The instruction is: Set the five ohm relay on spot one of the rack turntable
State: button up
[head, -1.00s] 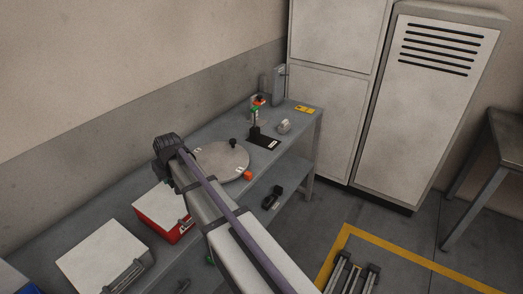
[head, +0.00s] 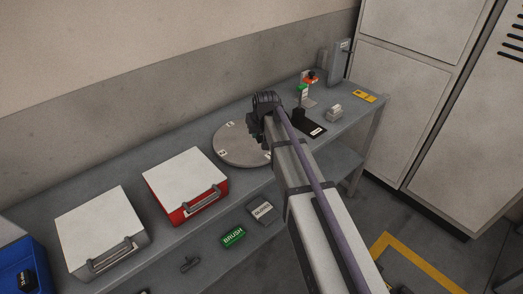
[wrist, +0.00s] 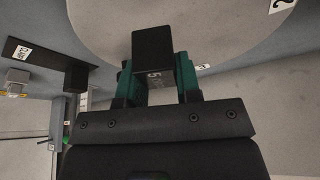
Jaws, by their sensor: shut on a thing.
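In the wrist view my gripper (wrist: 155,74) is shut on a black block-shaped relay (wrist: 153,46), a teal finger on each side. A "5" shows on the relay; the rest of its marking is hard to read. The relay appears in front of the pale round turntable (wrist: 100,22); I cannot tell whether they touch. The turntable also shows on the bench in the head view (head: 230,143), with small white spot labels. A "2" label (wrist: 283,4) is at the wrist view's upper right. In the head view my arm hides part of the turntable and the relay.
On the bench stand a red case (head: 205,205), a grey case (head: 97,228) and a blue bin (head: 20,275) to the left. A black stand (head: 309,124) and small grey part (head: 334,112) are to the right. A green BRUSH box (head: 233,237) lies lower down.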

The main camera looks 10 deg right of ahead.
aim_at(260, 140)
jog(key=shift+f, duration=0.4)
notch_tip(260, 140, down, 4)
jog(key=b, duration=0.3)
jog(key=shift+r+b, duration=0.1)
jog(key=shift+b, duration=0.2)
jog(key=shift+r, duration=0.25)
jog(key=shift+f, duration=0.2)
jog(key=o, duration=0.9)
jog(key=p+v, duration=1.2)
jog(key=v, duration=0.1)
jog(key=s+g, duration=0.1)
jog(key=s, duration=0.6)
jog(key=s+f+g, duration=0.1)
jog(key=s+g, duration=0.1)
jog(key=s, duration=0.6)
jog(key=s+m+g, duration=0.1)
jog(key=s, duration=0.6)
jog(key=shift+s+f, duration=0.3)
jog(key=shift+f, duration=0.1)
